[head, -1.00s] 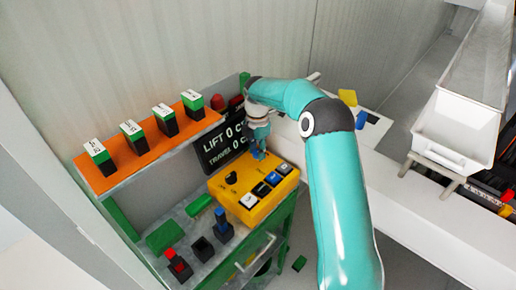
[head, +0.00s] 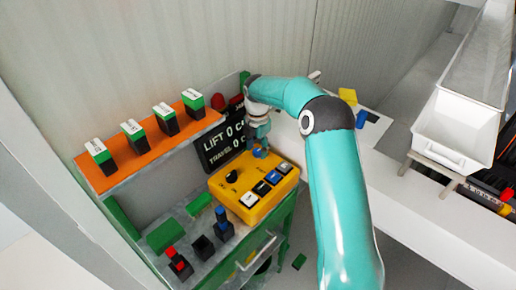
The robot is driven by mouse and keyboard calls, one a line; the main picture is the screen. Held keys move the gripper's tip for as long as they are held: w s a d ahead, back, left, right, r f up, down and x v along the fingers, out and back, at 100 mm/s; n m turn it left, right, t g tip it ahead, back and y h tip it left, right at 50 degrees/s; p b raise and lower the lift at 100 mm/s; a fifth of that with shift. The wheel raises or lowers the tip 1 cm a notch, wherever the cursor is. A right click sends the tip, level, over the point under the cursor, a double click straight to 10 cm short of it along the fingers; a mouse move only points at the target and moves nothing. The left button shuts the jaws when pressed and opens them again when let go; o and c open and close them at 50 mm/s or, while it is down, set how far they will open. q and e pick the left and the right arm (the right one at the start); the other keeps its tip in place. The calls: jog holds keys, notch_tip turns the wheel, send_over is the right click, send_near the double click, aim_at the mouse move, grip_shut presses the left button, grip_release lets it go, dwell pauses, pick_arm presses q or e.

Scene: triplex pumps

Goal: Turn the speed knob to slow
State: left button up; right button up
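The yellow control box (head: 250,209) sits on the green-framed bench, with a black round knob (head: 231,176) at its left and a row of square buttons along its front. I cannot read the labels, so I cannot tell whether this is the speed knob. My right gripper (head: 261,153) points down at the back right of the box's top, away from the black knob. Blue parts show at its tips. It is too small to tell whether it is open or touching anything, and it hides the surface beneath. My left gripper is not in view.
A dark display (head: 222,148) reading LIFT and TRAVEL stands behind the box. An orange shelf (head: 110,178) with several green-and-black blocks is at the left. A white trough (head: 458,125) is at the right.

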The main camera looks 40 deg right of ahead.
aim_at(257, 151)
jog(key=shift+s, duration=0.1)
notch_tip(257, 151, up, 12)
dwell(0.7)
jog(key=shift+f, duration=0.15)
